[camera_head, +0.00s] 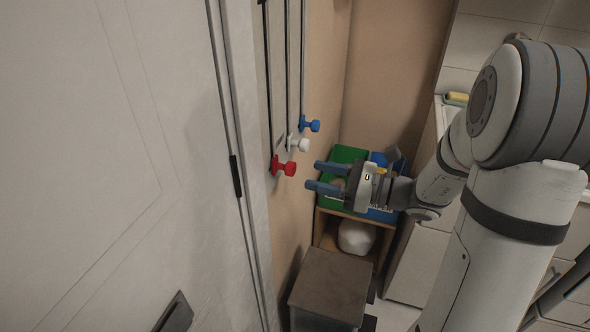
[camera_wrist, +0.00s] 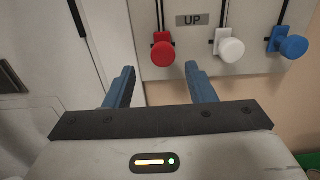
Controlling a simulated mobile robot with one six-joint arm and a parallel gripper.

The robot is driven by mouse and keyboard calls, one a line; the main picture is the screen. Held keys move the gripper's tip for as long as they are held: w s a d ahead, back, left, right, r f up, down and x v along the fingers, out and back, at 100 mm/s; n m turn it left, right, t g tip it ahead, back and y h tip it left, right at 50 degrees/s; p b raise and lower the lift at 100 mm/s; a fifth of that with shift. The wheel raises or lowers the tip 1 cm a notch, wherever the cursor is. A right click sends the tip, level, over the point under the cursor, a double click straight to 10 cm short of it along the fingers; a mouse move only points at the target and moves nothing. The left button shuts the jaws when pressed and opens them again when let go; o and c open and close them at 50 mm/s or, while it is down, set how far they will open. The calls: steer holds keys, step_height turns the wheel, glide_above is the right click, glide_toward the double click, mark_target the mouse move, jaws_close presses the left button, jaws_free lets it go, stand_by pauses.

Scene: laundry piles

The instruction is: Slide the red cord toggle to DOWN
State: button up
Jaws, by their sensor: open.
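The red cord toggle (camera_head: 284,166) sits on the leftmost of three vertical cords on a wall panel. A white toggle (camera_head: 298,144) and a blue toggle (camera_head: 309,124) hang on the neighbouring cords. No DOWN label is visible.
A grey-white door (camera_head: 110,170) stands left of the panel. Below are a green bin (camera_head: 343,154), a wooden shelf unit (camera_head: 322,225) and a dark-topped box (camera_head: 331,285). A counter with drawers is at the right. The space before the red toggle looks clear.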

mark_target(294, 170)
steer(key=x, duration=0.7)
steer(key=shift+w+a, duration=0.1)
steer(key=shift+a, duration=0.2)
